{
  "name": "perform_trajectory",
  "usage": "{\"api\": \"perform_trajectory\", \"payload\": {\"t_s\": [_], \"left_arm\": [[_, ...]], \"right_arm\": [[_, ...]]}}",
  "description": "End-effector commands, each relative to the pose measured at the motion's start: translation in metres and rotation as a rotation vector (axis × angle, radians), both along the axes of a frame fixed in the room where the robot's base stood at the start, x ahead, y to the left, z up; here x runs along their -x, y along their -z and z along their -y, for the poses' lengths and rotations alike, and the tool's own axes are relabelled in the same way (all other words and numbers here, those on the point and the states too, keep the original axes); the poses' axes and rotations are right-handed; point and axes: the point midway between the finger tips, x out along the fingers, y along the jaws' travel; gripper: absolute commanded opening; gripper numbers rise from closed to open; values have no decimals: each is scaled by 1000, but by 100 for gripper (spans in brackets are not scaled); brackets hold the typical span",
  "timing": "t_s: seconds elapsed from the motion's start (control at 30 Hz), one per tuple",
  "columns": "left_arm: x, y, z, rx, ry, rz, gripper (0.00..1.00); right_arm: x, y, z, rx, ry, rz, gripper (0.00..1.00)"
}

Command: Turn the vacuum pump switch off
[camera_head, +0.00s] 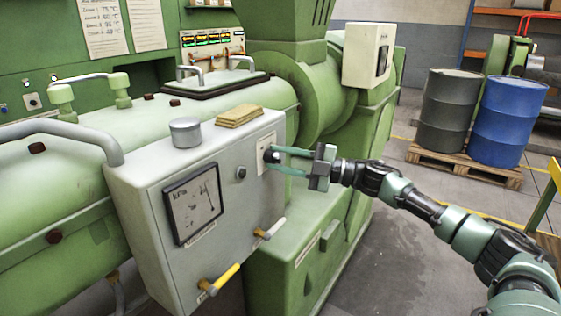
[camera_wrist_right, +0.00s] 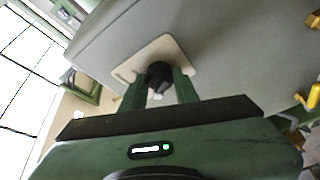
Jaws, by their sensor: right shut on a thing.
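The vacuum pump switch is a dark rotary knob (camera_wrist_right: 160,74) on a pale plate (camera_wrist_right: 178,50) in the right wrist view. In the head view the plate (camera_head: 265,147) is on the right part of the grey box's front face, with the knob (camera_head: 270,155) at the fingertips. My right gripper (camera_head: 273,160) reaches in from the right and is shut on the knob; its two green fingers (camera_wrist_right: 160,88) lie either side of it in the wrist view. The knob's exact angle is hard to tell. My left gripper is not in view.
Blue and dark drums (camera_head: 507,120) stand on a pallet behind right.

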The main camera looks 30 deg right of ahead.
Motion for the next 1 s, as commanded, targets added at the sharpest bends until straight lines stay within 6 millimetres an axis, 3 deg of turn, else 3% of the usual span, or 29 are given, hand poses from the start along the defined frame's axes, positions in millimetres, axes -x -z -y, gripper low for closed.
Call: {"api": "perform_trajectory", "payload": {"t_s": [0.73, 0.77, 0.83, 1.0], "left_arm": [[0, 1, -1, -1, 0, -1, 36], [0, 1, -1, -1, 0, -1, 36], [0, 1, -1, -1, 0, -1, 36], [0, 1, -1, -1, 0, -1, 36]], "right_arm": [[0, 2, -1, 87, -3, 33, 0], [0, 2, -1, 87, -4, 32, 33], [0, 2, -1, 87, -3, 33, 51], [0, 1, -1, 86, -1, 34, 51]]}}
